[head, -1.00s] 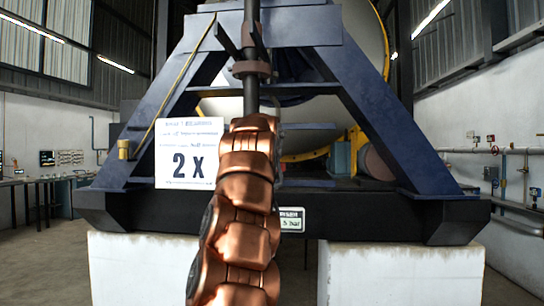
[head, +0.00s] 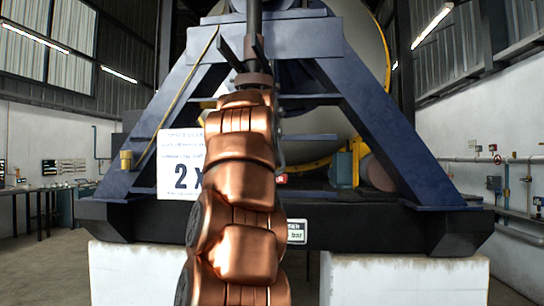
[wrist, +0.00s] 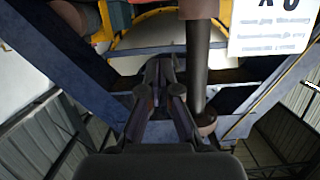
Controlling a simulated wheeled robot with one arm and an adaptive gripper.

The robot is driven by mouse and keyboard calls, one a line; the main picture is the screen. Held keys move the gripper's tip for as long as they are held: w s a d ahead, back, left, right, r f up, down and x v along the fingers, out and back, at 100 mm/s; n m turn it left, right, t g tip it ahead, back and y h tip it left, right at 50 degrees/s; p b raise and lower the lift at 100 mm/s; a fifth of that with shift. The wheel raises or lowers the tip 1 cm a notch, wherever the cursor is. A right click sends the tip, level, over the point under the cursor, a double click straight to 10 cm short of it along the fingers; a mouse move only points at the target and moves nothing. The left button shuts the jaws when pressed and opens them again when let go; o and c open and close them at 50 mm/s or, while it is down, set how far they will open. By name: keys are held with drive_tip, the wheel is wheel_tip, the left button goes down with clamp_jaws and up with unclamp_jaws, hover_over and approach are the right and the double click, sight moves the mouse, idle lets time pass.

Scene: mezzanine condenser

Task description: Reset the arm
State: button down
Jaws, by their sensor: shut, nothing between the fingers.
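My copper-coloured arm rises through the middle of the head view, in front of a blue steel frame (head: 375,115). A dark vertical pipe (wrist: 198,65) with a brown flange (wrist: 206,122) stands just right of the fingers in that view. I cannot tell whether they touch. The pipe also shows in the head view (head: 253,25), above the arm.
A white sign (head: 172,172) marked 2 X is partly covered by my arm; its edge also shows in the wrist view (wrist: 268,38). White concrete blocks (head: 405,280) carry a black beam (head: 370,228). Wall pipes run at right, a bench (head: 45,190) at left. Side floor looks open.

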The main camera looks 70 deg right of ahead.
drive_tip(key=shift+v, duration=0.85)
